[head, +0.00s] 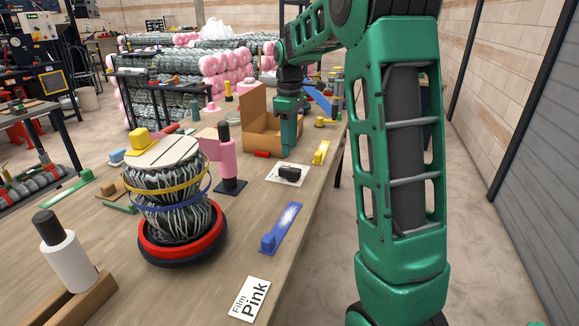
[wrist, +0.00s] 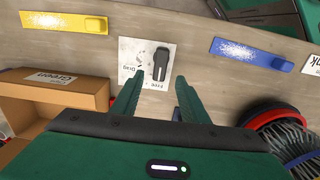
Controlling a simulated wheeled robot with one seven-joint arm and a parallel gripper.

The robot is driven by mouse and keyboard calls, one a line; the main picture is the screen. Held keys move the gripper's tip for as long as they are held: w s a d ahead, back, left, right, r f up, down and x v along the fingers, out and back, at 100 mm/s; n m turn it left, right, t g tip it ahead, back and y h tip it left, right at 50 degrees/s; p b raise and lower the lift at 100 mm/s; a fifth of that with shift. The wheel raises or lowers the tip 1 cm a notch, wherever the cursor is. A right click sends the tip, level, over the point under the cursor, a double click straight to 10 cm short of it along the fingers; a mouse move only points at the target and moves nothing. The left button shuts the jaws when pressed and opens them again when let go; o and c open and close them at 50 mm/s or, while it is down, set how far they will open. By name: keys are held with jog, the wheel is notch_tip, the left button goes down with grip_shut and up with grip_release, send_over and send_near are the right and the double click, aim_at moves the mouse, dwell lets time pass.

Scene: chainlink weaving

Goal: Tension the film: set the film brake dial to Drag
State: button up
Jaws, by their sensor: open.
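The film brake dial is a black elongated knob (head: 289,174) on a white label plate (head: 270,178) on the bench. In the wrist view the knob (wrist: 160,62) stands just beyond my fingertips, its long axis running nearly up and down the picture. The words Free and Drag are printed upside down on the plate (wrist: 130,52), Free below the knob and Drag to its lower left. I cannot tell which end of the knob is the pointer. My gripper (wrist: 156,92) is open and empty, its fingers apart and not touching the knob; the head view shows it (head: 289,152) above the bench behind the dial.
An open cardboard box (head: 258,143) stands beside my gripper. A yellow slider (head: 321,152) and a blue slider (head: 281,228) flank the dial. A pink film roll (head: 221,160) on a dark stand and a banded mesh roll (head: 178,215) on a red turntable (head: 150,247) stand left.

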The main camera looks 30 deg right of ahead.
aim_at(289, 168)
notch_tip(289, 168, down, 8)
jog(key=shift+f, duration=0.1)
jog(key=shift+c, duration=0.6)
